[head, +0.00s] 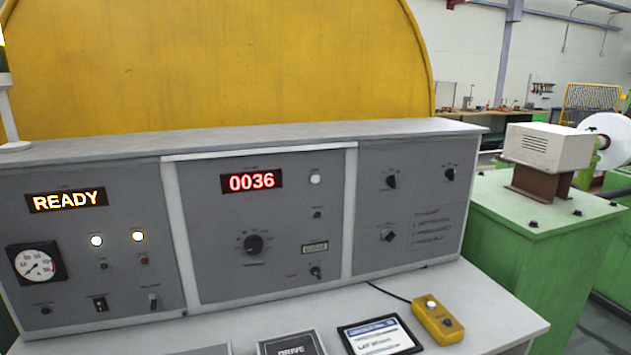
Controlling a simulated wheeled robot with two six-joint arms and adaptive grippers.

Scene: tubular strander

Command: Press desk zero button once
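The grey control desk (205,240) stands in front of me. Its middle panel has a red counter display (251,181) reading 0036. Neither of my grippers is in view.
The left panel has a READY display (67,201), two lit white lamps and a gauge (36,263). A dark knob (253,244) is on the middle panel. A yellow two-button box (437,320) and a tablet (380,337) lie on the desktop. A green machine (540,235) stands right.

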